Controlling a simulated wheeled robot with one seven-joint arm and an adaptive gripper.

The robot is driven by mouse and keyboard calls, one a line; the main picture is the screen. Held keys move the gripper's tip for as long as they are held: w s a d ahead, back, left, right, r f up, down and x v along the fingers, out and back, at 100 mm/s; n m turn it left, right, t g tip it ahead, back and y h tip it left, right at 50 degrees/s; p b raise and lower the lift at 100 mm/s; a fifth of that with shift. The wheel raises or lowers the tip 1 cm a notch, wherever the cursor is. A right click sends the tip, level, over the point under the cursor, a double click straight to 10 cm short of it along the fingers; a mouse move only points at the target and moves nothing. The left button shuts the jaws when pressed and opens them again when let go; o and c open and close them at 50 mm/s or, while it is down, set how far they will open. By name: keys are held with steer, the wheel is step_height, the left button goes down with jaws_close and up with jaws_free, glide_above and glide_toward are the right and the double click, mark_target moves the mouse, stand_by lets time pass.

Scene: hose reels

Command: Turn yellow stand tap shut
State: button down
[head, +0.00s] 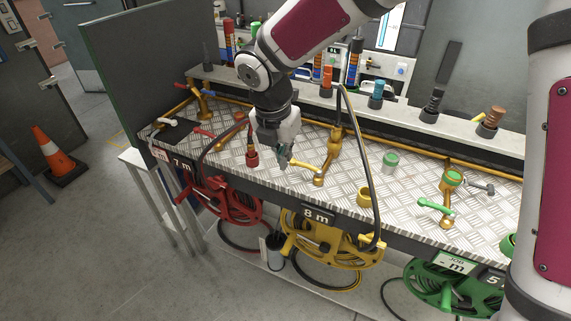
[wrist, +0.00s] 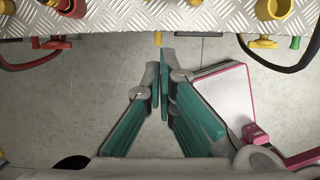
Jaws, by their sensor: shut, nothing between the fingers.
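The yellow stand tap (head: 333,148) stands upright on the bench, behind the 8 m sign. Its yellow lever (head: 304,166) sticks out low to the left, towards my gripper. My gripper (head: 284,163) points down just left of the lever's end; I cannot tell whether they touch. In the wrist view my gripper (wrist: 163,88) has its teal-sided fingers together with nothing between them. The tap and its lever are not clearly seen in the wrist view.
A red fitting (head: 252,158) stands left of my gripper. A yellow coupling (head: 365,197) sits right of the tap, beside a black hose (head: 372,160) arching to the yellow reel (head: 330,243). A green-handled tap (head: 448,200) is further right. The bench front edge is close.

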mark_target(306, 166)
steer(key=shift+n, duration=0.4)
steer(key=shift+w+d+f+p, duration=0.3)
steer(key=shift+w+f, duration=0.65)
steer(key=shift+f, duration=0.45)
steer(key=shift+w+d+f+p, duration=0.2)
steer(key=shift+w+d+f, duration=0.15)
steer(key=shift+w+f, duration=0.85)
steer(key=shift+w+d+f+p, duration=0.3)
steer(key=shift+w+f, duration=0.4)
steer(key=shift+f, duration=0.9)
steer(key=shift+w+d+f+m+b, duration=0.15)
steer(key=shift+w+m+b, duration=0.25)
steer(key=shift+w+b, duration=0.4)
steer(key=shift+s, duration=0.1)
steer(key=shift+r, duration=0.2)
